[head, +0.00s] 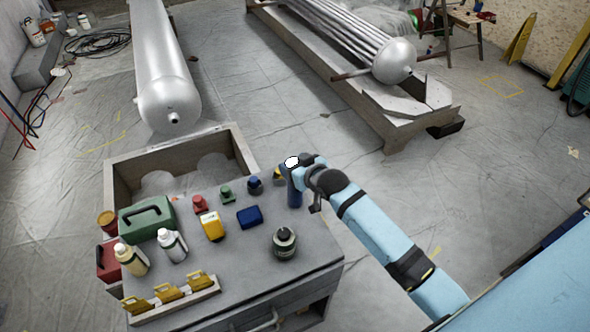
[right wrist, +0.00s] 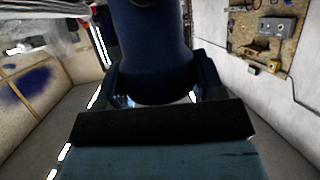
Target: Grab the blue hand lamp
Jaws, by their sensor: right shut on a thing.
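The blue hand lamp (head: 294,198) shows in the head view as a short dark blue cylinder at the far right corner of the grey cabinet top. My right gripper (head: 293,178) is above it and shut on it; the gripper hides its upper part. In the right wrist view the dark blue lamp body (right wrist: 150,45) fills the middle, between the dark fingers (right wrist: 155,95). I cannot tell whether its lower end touches the cabinet top. My left gripper is in neither view.
The grey cabinet (head: 250,285) carries a green case (head: 147,219), yellow box (head: 211,227), blue box (head: 249,217), black jar (head: 284,243), two bottles and small lamp-like items close left of my gripper. A crate (head: 180,160) stands behind.

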